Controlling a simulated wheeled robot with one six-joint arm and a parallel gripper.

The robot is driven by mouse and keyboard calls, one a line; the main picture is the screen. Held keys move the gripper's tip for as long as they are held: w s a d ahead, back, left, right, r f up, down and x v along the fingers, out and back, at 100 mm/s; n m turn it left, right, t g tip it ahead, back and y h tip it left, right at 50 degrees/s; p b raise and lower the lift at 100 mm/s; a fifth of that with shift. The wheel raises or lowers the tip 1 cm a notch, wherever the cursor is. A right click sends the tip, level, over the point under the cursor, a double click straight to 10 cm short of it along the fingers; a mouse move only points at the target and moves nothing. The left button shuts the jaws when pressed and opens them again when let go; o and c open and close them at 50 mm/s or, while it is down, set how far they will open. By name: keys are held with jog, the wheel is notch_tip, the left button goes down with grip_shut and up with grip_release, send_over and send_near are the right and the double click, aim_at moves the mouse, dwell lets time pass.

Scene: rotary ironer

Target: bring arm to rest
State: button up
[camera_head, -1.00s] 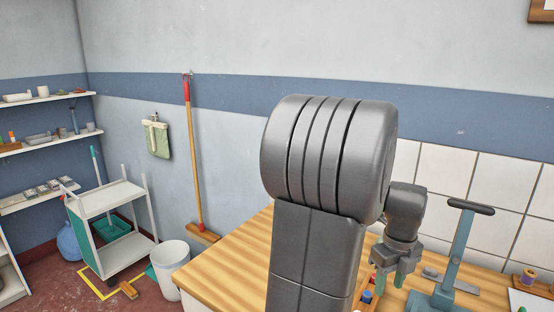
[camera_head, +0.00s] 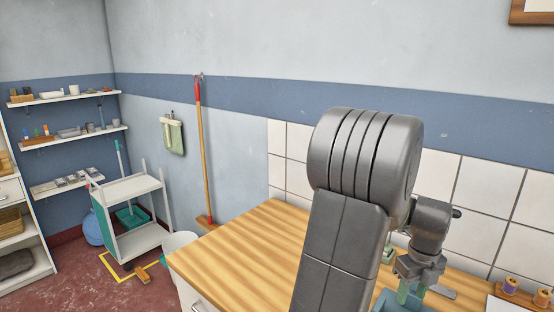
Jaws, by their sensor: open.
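My arm (camera_head: 350,200) rises large in the middle right and covers part of the wooden worktop. The area just below the fingertips is partly hidden by my arm and the frame's lower edge.
A blue-grey tool (camera_head: 393,302) is partly visible beside the gripper. Thread spools (camera_head: 511,285) stand at right. A tiled wall (camera_head: 487,190) backs the worktop. A white bin (camera_head: 181,243), a trolley (camera_head: 130,190) and a broom (camera_head: 203,150) stand at left. The worktop's left part is clear.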

jog(key=f, duration=0.3)
jog(key=f+p, duration=0.1)
jog(key=f, duration=0.3)
jog(key=shift+w+a+f, duration=0.1)
jog(key=shift+a+f, duration=0.05)
jog(key=shift+a, duration=0.05)
jog(key=shift+w+r, duration=0.1)
jog(key=shift+r, duration=0.1)
jog(key=shift+r+b, duration=0.3)
jog(key=shift+r, duration=0.6)
jog(key=shift+a, duration=0.1)
